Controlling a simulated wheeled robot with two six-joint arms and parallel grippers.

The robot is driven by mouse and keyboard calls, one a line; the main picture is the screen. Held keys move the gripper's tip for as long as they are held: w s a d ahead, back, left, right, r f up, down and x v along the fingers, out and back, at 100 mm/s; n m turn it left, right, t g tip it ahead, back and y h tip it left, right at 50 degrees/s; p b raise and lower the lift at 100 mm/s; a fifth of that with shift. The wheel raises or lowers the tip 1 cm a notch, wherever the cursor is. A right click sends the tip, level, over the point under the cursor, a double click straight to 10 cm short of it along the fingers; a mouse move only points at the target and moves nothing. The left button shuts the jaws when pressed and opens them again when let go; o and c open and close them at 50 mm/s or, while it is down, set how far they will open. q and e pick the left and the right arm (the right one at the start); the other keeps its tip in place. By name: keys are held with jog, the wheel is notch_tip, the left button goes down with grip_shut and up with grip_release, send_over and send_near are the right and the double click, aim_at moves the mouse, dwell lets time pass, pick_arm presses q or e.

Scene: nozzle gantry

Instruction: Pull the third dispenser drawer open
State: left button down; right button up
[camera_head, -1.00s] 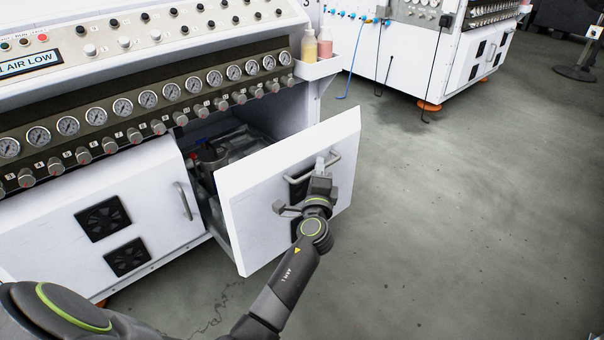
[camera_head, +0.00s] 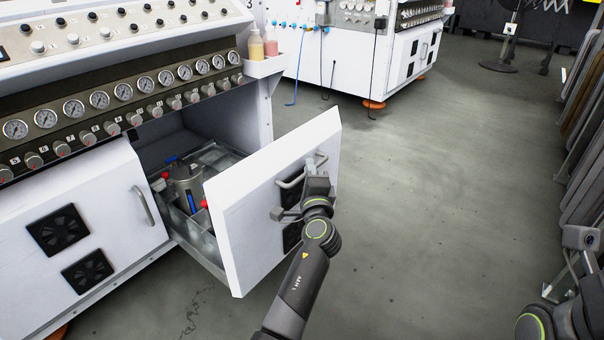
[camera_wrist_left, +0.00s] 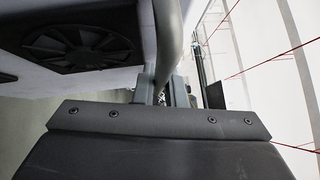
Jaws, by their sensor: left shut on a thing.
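The white dispenser drawer (camera_head: 262,205) is pulled well out of the machine in the head view. Its inside shows a metal canister (camera_head: 186,182) and red and blue items in a grey tray. A grey bar handle (camera_head: 291,181) crosses its front. My left gripper (camera_head: 318,168) is shut on this handle. In the left wrist view the handle bar (camera_wrist_left: 169,40) runs down between the fingers of my left gripper (camera_wrist_left: 163,92). My right gripper (camera_head: 578,242) is at the right edge of the head view, apart from the drawer; its fingers are not clear.
The machine's gauge panel (camera_head: 120,95) stands above the drawer. A closed white door (camera_head: 95,200) with vents is to its left. Bottles (camera_head: 256,46) stand on a side shelf. Grey panels (camera_head: 583,130) line the right. The grey floor (camera_head: 440,190) between is clear.

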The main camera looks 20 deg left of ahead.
pick_arm(q)
jog(key=shift+s+d+f, duration=0.1)
jog(key=shift+d, duration=0.1)
dwell(0.3)
jog(key=c, duration=1.5)
grip_release()
